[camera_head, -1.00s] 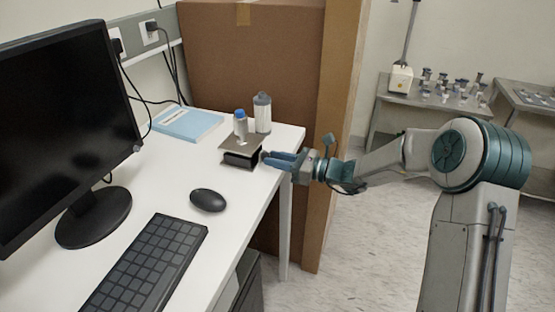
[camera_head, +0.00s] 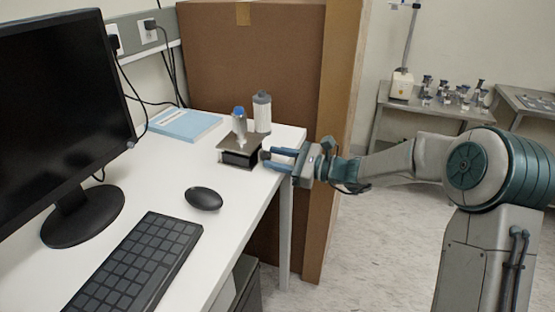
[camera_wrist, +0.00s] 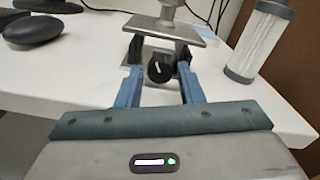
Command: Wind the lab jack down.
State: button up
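The lab jack (camera_head: 238,157) stands on the white desk near its right edge, with a grey top plate and a dark body. Its plate (camera_wrist: 150,27) also shows in the wrist view, with a dark round knob (camera_wrist: 159,70) below. A blue-capped bottle (camera_head: 239,125) stands upright on the plate. My gripper (camera_head: 266,159) reaches in from the right at the knob side. In the wrist view its blue fingers stand apart, one on each side of the knob, with gaps visible. Whether the fingertips touch the jack is unclear.
A white bottle with a grey cap (camera_head: 262,112) stands close behind the jack. A blue book (camera_head: 185,124), a mouse (camera_head: 204,198), a keyboard (camera_head: 135,262) and a monitor (camera_head: 60,125) are on the desk. A large cardboard box (camera_head: 255,55) stands behind the desk.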

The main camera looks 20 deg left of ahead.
jog(key=shift+o, duration=0.9)
jog(key=s+d, duration=0.1)
jog(key=d, duration=1.2)
jog(key=shift+d, duration=0.4)
notch_tip(320, 180, up, 6)
jog(key=a+m+h+p, duration=0.2)
jog(key=m+h+p, duration=0.15)
jog(key=p, duration=0.55)
jog(key=shift+m+g+h, duration=0.25)
jog(key=shift+g+h, duration=0.15)
jog(key=shift+h, duration=0.05)
jog(key=x, duration=0.4)
jog(key=p+x, duration=0.1)
jog(key=x, duration=0.8)
jog(key=shift+w+a+f, duration=0.25)
jog(key=shift+w+a, duration=0.05)
jog(key=shift+w, duration=0.1)
